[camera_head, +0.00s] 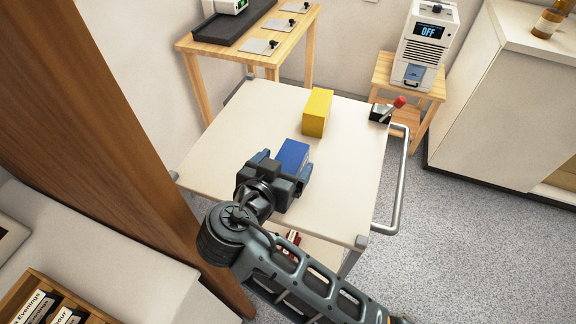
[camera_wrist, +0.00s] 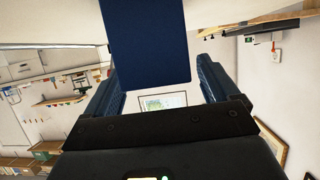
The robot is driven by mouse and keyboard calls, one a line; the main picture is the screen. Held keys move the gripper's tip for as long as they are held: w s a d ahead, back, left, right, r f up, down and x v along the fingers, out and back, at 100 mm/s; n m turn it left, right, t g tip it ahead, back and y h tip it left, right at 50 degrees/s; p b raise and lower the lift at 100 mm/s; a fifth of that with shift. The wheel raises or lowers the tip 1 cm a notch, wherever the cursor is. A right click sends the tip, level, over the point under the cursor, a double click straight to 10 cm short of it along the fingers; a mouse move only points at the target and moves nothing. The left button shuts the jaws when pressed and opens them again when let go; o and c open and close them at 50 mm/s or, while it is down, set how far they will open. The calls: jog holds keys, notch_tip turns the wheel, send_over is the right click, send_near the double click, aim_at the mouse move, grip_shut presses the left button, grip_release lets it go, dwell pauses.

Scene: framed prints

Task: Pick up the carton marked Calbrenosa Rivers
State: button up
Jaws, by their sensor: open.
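A blue carton (camera_head: 292,154) stands on the cart top (camera_head: 235,125); no writing on it can be read in either view. A yellow carton (camera_head: 317,112) stands farther back on the same top, also with no readable marking. My gripper (camera_head: 285,163) is open at the near side of the blue carton, with its fingers spread toward the carton's two sides. In the wrist view, the blue carton (camera_wrist: 147,42) fills the upper middle, between and beyond the two fingers. I cannot tell whether either finger touches it.
A black box with a red-handled lever (camera_head: 385,110) sits at the cart's right corner, near the metal handle (camera_head: 403,185). A wooden table (camera_head: 245,57) stands behind the cart. A brown wooden panel (camera_head: 125,130) rises at left. The cart top left of the cartons is clear.

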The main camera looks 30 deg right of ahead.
jog(key=shift+x, duration=1.3)
jog(key=shift+c, duration=0.4)
jog(key=c, duration=1.2)
jog(key=shift+o, duration=0.2)
jog(key=shift+r, duration=0.1)
